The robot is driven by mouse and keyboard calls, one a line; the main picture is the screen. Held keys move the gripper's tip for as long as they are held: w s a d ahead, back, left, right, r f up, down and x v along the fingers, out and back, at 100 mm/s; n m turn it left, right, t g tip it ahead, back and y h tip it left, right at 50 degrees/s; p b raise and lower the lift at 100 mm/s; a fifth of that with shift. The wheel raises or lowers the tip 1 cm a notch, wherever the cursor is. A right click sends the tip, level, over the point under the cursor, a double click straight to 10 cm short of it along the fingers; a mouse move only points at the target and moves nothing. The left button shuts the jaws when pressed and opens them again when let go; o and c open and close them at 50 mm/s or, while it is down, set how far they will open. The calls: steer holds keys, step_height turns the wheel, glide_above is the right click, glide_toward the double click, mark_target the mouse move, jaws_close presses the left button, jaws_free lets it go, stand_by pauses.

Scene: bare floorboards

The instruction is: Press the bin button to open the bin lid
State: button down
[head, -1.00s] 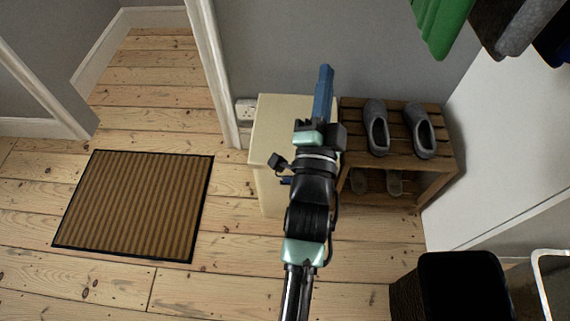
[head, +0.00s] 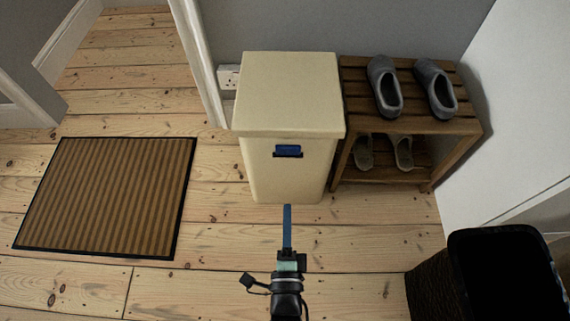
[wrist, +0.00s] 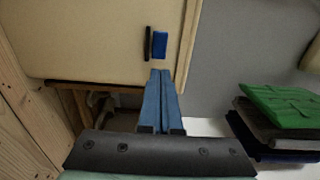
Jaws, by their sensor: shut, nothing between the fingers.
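A cream bin (head: 290,95) with a flat lid stands against the grey wall, its lid shut. A blue button (head: 288,151) with a dark edge sits on its front, just under the lid. In the wrist view the blue button (wrist: 160,43) shows on the cream bin front (wrist: 85,40), just beyond my fingertips. My gripper (head: 287,208) has blue fingers that are closed together and empty. In the head view it is in front of the bin, below the button in the picture. In the wrist view the fingertips (wrist: 160,73) point at the button, with a small gap in the picture.
A wooden shoe rack (head: 410,125) with grey shoes stands close to the bin's right side. A brown doormat (head: 108,195) lies at left. A dark basket (head: 500,275) is at lower right. Bare floorboards (head: 220,225) are clear around the bin's front.

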mark_target(288, 151)
steer(key=w+b, duration=0.6)
steer(key=w, duration=0.7)
steer(key=shift+f, duration=0.1)
steer(key=shift+w, duration=0.5)
